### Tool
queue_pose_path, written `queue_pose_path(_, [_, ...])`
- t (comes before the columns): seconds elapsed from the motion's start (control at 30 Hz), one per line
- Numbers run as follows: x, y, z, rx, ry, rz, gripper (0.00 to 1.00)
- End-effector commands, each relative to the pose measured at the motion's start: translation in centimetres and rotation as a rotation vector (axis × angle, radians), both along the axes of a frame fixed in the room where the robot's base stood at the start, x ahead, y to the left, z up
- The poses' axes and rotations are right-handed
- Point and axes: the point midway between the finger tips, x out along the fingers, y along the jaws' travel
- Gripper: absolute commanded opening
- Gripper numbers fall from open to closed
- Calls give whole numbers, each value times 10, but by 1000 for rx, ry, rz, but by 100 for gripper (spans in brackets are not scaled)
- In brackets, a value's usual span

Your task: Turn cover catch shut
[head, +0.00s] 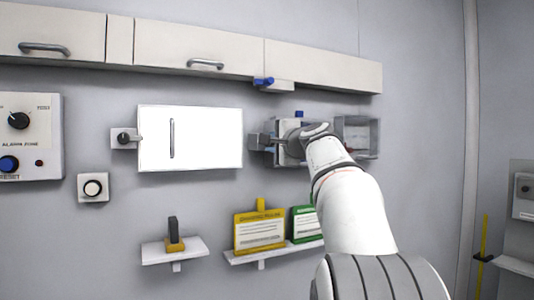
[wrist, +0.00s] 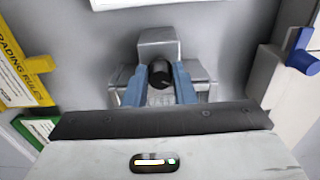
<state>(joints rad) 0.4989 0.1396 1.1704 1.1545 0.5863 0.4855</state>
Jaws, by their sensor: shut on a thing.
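In the wrist view, my gripper (wrist: 158,82) has its blue fingers on either side of a round black knob (wrist: 160,73) and is shut on it. The knob, which looks like the catch, sits in front of a grey block (wrist: 158,42) with grey plates beside it. In the head view, my gripper (head: 266,143) is at the wall just right of a white rectangular panel (head: 208,140) with a vertical handle. My arm and gripper hide much of the grey fixture there. Whether the catch is turned cannot be told.
A second black knob (head: 124,139) sits on a plate left of the white panel. A grey open-framed box (head: 357,132) is right of my gripper. Below are a yellow sign (head: 259,231) and a green sign (head: 304,224) on a shelf. A blue lever (head: 263,81) is above.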

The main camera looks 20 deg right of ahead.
Motion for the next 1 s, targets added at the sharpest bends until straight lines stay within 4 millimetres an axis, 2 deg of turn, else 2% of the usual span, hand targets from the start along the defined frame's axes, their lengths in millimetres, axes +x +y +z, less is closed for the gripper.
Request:
queue_pose_path(0.03, [2, -2, -9, -43, 5, -3, 1])
queue_pose_path(0.6, [1, -2, -4, -558, -16, -2, 1])
queue_pose_path(1.0, [1, 0, -1, -761, -23, 0, 1])
